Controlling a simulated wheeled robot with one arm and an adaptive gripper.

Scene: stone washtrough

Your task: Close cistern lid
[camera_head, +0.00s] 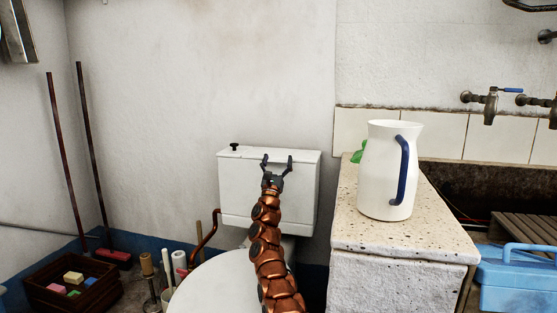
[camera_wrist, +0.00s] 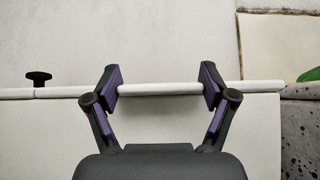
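The white cistern (camera_head: 240,190) stands against the back wall, with its pale lid (camera_head: 305,155) lying across the top. A black knob (camera_head: 234,147) sits at the lid's left end; the knob also shows in the wrist view (camera_wrist: 39,77). My gripper (camera_head: 277,160) is in front of the cistern's upper part, its two fingers spread apart. In the wrist view my gripper (camera_wrist: 160,76) has a finger on each side of a stretch of the lid's white front edge (camera_wrist: 160,89). Whether the fingers touch the edge, and whether the lid sits fully flush, I cannot tell.
A white jug (camera_head: 380,175) with a blue handle stands on the speckled stone ledge (camera_head: 365,235) to the right. A blue toolbox (camera_head: 515,280) is by the trough. A dark crate (camera_head: 70,296) and two poles are at the left. The wall is close behind the cistern.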

